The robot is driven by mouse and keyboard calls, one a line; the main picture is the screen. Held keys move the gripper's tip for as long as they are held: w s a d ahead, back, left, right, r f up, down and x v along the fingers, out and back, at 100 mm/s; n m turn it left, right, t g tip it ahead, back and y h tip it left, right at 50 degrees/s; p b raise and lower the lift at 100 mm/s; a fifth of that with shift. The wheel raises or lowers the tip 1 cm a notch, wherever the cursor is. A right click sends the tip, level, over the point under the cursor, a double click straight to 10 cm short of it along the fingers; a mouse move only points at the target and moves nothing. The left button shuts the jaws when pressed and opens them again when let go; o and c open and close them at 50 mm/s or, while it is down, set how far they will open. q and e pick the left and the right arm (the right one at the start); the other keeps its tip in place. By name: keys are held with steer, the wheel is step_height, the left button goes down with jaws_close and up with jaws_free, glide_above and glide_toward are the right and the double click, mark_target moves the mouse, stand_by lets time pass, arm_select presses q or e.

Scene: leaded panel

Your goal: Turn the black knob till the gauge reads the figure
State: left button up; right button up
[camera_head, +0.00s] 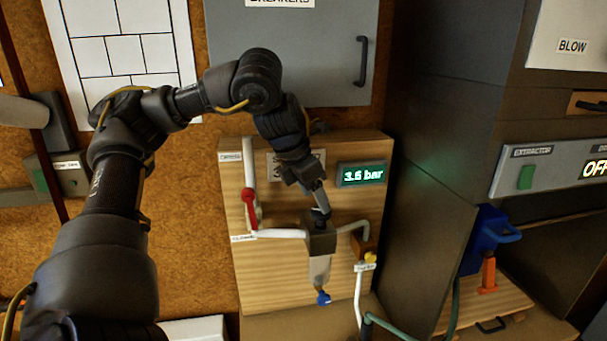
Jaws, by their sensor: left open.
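The gauge (362,173) is a small display on the wooden panel and reads 3.6 bar in green. My left gripper (318,205) reaches down in front of the panel, just above a grey block-shaped regulator body (321,238) with a clear bowl under it. The black knob cannot be made out; my gripper and wrist cover the spot above the regulator. A white label (297,162) behind my wrist is mostly hidden, with only part of a figure showing. My left gripper is open, and whether it touches anything is unclear. My right gripper is not in view.
A red-handled valve (250,207) sits on the white pipe left of my gripper. A yellow fitting (370,257) and a green hose (385,326) are at lower right. A grey breaker box (290,60) hangs above, and a dark cabinet (440,150) stands close on the right.

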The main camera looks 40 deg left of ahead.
arm_select(q)
steer(key=v, duration=0.6)
steer(key=shift+s+r, duration=0.3)
steer(key=shift+r, duration=0.05)
steer(key=shift+a, duration=0.1)
